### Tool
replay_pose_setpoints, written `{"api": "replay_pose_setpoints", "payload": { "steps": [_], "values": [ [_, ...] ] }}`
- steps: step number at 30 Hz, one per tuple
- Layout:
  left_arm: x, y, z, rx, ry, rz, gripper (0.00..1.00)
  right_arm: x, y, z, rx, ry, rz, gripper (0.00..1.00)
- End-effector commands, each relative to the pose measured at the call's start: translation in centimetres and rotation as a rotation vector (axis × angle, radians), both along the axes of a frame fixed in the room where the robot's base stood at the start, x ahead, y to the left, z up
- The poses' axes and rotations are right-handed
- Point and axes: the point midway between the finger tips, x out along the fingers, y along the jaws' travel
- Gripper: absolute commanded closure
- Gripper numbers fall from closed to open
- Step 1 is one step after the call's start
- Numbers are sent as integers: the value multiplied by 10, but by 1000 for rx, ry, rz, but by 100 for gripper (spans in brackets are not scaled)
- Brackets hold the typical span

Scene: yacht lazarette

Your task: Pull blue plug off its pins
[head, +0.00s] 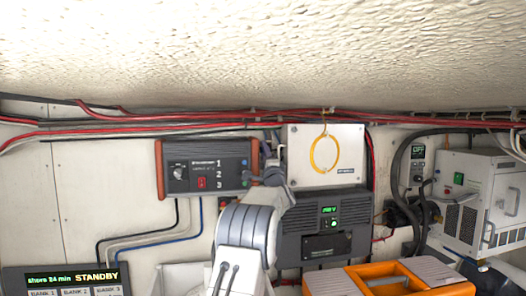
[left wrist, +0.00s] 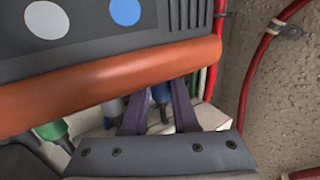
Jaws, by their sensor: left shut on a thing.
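The blue plug (left wrist: 161,94) shows in the left wrist view under the orange-brown side of a dark grey unit (left wrist: 100,40), between my two dark fingers. My left gripper (left wrist: 163,88) is shut on it. The plug's pins are hidden behind the orange-brown edge, so I cannot tell whether it is still on them. A green plug (left wrist: 53,130) and a grey-blue one (left wrist: 113,108) sit to the left. In the head view the unit (head: 207,163) hangs on the wall, with my left gripper (head: 268,160) at its right end. My right gripper is not in view.
Right of my arm are a white panel with a yellow cable loop (head: 325,153) and a dark box (head: 325,222). Red cables (head: 210,127) run along the wall above. An orange case (head: 385,282) stands front right, and a standby display (head: 75,280) is at lower left.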

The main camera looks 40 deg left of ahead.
Motion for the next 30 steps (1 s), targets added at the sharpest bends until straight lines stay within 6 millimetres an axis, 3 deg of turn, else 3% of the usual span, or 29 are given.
{"api": "replay_pose_setpoints", "payload": {
  "steps": [24, 25, 26, 30],
  "values": [
    [17, -12, -2, -10, 15, -7, 100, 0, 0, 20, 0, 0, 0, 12],
    [16, -12, -3, -11, 15, -7, 61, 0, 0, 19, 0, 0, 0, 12],
    [16, -12, -3, -10, 16, -6, 57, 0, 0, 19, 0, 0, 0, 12],
    [16, -11, -3, -10, 16, -5, 57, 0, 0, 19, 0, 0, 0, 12]
  ]
}}
